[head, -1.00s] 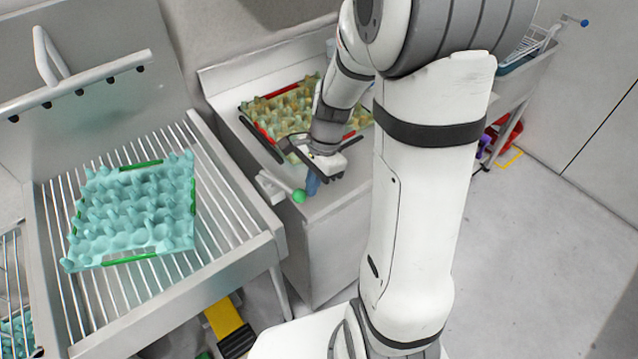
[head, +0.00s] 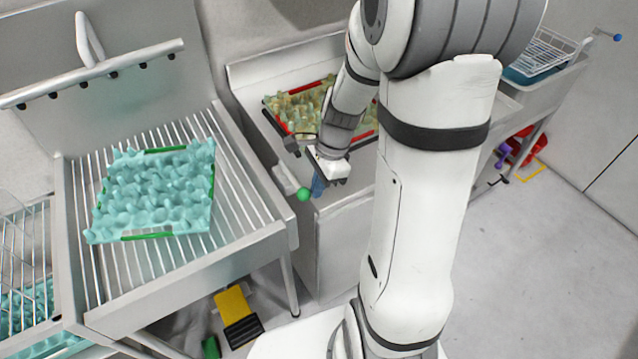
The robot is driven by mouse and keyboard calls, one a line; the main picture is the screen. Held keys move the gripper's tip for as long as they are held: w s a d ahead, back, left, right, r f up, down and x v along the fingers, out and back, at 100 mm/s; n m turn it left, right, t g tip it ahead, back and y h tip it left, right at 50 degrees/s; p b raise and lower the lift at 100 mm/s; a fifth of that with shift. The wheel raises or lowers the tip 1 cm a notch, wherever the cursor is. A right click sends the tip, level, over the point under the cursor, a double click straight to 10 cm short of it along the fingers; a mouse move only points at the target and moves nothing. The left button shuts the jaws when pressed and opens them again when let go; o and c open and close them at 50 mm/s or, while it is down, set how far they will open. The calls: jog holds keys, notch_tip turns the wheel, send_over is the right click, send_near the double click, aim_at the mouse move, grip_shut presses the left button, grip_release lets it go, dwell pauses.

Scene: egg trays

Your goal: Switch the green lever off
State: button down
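The green lever shows as a green ball knob (head: 303,194) at the front left corner of the middle counter, on a pale bracket (head: 284,181). My gripper (head: 318,184) is just right of the knob, low at the counter's front edge. A blue part shows at its lower end. I cannot tell whether it touches the lever. The finger opening is too small and partly hidden to read.
A teal egg tray (head: 150,195) with green edge strips lies on the slatted rack (head: 245,185) at left. A yellowish egg tray (head: 297,108) with red strips lies behind my gripper. A yellow-and-black pedal (head: 236,312) is on the floor. A wire basket (head: 540,52) stands at back right.

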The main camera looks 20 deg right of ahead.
jog(key=shift+s+r, duration=0.1)
jog(key=p+v, duration=0.8)
jog(key=v, duration=0.1)
jog(key=shift+d+r, duration=0.2)
jog(key=shift+r, duration=0.2)
jog(key=s+a+r+n+t+h+b, duration=0.2)
jog(key=s+r+n, duration=0.6)
jog(key=n, duration=0.9)
jog(key=shift+s+a+r+t+h+b, duration=0.4)
jog(key=shift+s+a+t+b, duration=0.4)
jog(key=shift+s+a+b, duration=0.6)
